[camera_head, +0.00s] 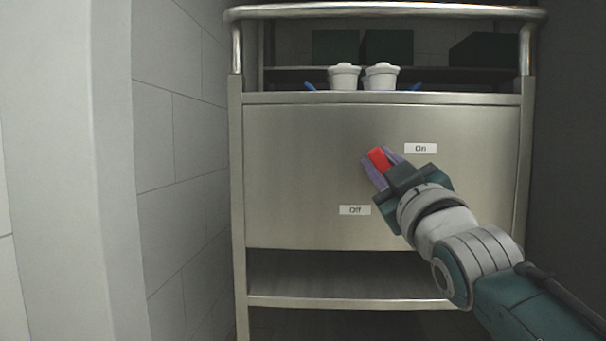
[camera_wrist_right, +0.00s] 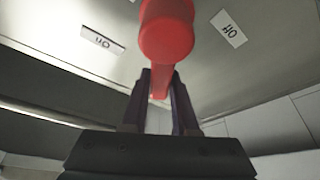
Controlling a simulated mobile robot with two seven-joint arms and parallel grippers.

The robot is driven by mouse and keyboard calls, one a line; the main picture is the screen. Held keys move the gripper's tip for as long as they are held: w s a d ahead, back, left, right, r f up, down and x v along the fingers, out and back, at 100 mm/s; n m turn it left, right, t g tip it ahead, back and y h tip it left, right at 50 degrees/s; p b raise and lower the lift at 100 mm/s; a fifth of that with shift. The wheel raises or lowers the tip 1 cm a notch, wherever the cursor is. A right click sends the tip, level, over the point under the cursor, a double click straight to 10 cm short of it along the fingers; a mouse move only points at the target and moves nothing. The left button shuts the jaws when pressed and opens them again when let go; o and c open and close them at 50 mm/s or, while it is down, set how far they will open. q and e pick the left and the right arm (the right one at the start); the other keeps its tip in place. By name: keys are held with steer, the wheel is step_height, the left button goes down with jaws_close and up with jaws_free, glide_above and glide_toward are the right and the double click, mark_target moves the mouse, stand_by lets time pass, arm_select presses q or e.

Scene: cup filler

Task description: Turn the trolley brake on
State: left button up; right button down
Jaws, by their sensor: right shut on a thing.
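The steel trolley (camera_head: 300,135) stands ahead, its front panel facing me. The panel carries an "On" label (camera_head: 420,148) at upper right and an "Off" label (camera_head: 355,210) at lower left. My right gripper (camera_head: 380,166) is at the panel between the labels, shut on the red brake handle (camera_head: 379,158). In the right wrist view the red handle (camera_wrist_right: 167,35) rises between the fingers of the gripper (camera_wrist_right: 160,95), with a label on each side. The gripper hides part of the handle in the head view. My left gripper is not in view.
Two white cups (camera_head: 343,77) stand on the trolley's top shelf, with blue items beside them. Dark boxes (camera_head: 388,46) stand behind. A rail (camera_head: 385,12) runs across the top. A tiled wall (camera_head: 180,150) is close on the left, and a dark wall is on the right.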

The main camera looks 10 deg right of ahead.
steer(key=m, duration=0.1)
steer(key=m+h, duration=0.1)
steer(key=d+m, duration=0.1)
steer(key=m, duration=0.1)
steer(key=shift+s+d+r+h, duration=0.15)
steer(key=shift+r+h, duration=0.1)
steer(key=shift+h, duration=0.15)
steer(key=shift+s+d+m+h+p, duration=0.1)
steer(key=shift+d+m+h, duration=0.3)
steer(key=shift+m, duration=0.55)
steer(key=shift+s+d+m+h+p, duration=0.15)
steer(key=shift+m+h, duration=0.4)
steer(key=shift+m, duration=0.35)
steer(key=shift+d+m+h+p, duration=0.1)
steer(key=shift+d+m+h, duration=0.3)
steer(key=shift+m, duration=0.55)
steer(key=c, duration=0.7)
jaws_free()
steer(key=shift+r, duration=0.15)
